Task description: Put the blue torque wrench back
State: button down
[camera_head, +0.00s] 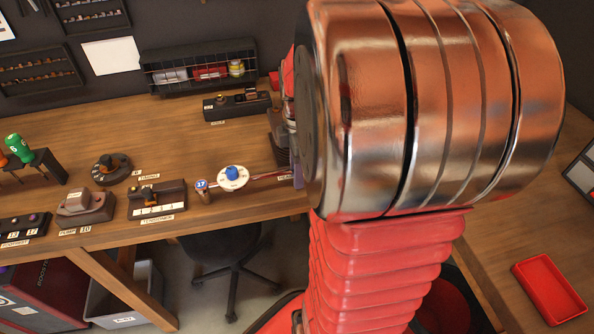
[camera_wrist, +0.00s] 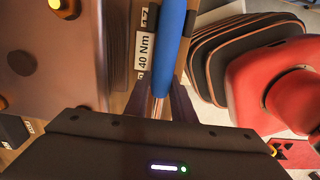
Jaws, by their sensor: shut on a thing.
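The blue torque wrench (camera_wrist: 172,45) shows in the wrist view as a blue handle running down from the top edge to a bare metal shaft. My gripper (camera_wrist: 160,108) has its two dark fingers on either side of that shaft and is shut on it. A white label reading 40 Nm (camera_wrist: 145,52) lies just left of the handle. The wrench's far end is out of the wrist view.
A black stool (camera_head: 228,245) stands below. A red tray (camera_head: 549,288) lies on the right bench.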

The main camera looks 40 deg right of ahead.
jog(key=shift+f, duration=0.15)
jog(key=c, duration=1.4)
grip_release()
jog(key=shift+c, duration=0.2)
notch_tip(320, 180, up, 14)
jog(key=shift+d+f, duration=0.15)
jog(key=shift+d, duration=0.05)
